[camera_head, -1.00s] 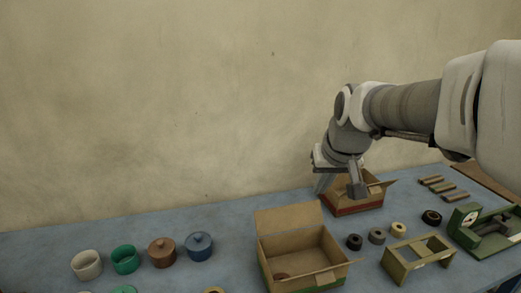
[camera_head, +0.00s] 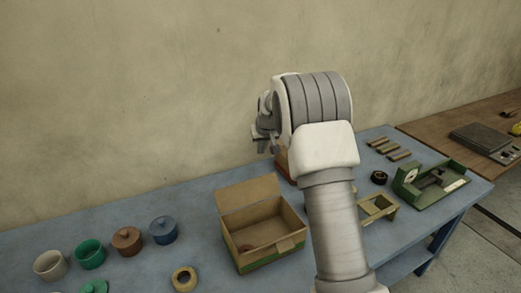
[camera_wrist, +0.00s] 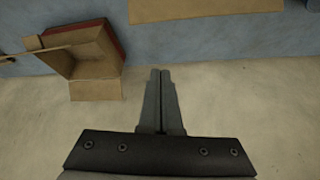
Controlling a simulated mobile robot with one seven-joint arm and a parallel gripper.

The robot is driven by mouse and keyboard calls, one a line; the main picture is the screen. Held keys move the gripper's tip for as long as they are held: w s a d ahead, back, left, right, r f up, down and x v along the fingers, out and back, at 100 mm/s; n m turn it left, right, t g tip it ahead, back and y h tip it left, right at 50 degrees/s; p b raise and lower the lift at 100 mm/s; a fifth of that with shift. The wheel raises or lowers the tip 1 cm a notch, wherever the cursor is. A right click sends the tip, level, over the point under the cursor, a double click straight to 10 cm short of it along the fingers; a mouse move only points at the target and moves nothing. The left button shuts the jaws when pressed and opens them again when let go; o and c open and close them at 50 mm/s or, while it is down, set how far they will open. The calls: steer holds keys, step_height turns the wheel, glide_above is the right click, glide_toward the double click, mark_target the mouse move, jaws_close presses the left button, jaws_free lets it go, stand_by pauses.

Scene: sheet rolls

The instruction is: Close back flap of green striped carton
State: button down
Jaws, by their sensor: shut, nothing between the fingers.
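The green striped carton (camera_head: 262,253) stands on the blue table in the head view, its top open. Its back flap (camera_head: 249,194) stands up, leaning back toward the wall. My gripper (camera_head: 273,147) is above and behind the carton, near the wall, partly hidden by my arm. In the wrist view its fingers (camera_wrist: 160,74) are together and empty, apart from any carton. A cardboard panel (camera_wrist: 200,9) at the top edge there looks like the back flap.
A red striped carton (camera_wrist: 90,47) stands open beside it, mostly hidden behind my arm in the head view. Several pots, including a blue one (camera_head: 163,230), stand to the left. A tape ring (camera_head: 184,279) lies in front. A green device (camera_head: 430,184) sits at the right.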

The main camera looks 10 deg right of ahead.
step_height(320, 180, down, 13)
steer(key=w+b, duration=0.2)
steer(key=b, duration=0.2)
steer(key=shift+d, duration=0.2)
steer(key=shift+f, duration=0.15)
stand_by(1.5)
steer(key=s+d+b, duration=0.1)
steer(key=s+b, duration=0.1)
steer(key=s, duration=0.4)
steer(key=s+d+r+b, duration=0.1)
steer(key=s+d+b, duration=0.1)
steer(key=s, duration=0.4)
steer(key=shift+r+b, duration=0.2)
steer(key=shift+b, duration=0.6)
stand_by(0.4)
stand_by(0.5)
steer(key=shift+r, duration=0.1)
step_height(320, 180, up, 9)
steer(key=p, duration=0.5)
stand_by(0.4)
steer(key=shift+a, duration=0.1)
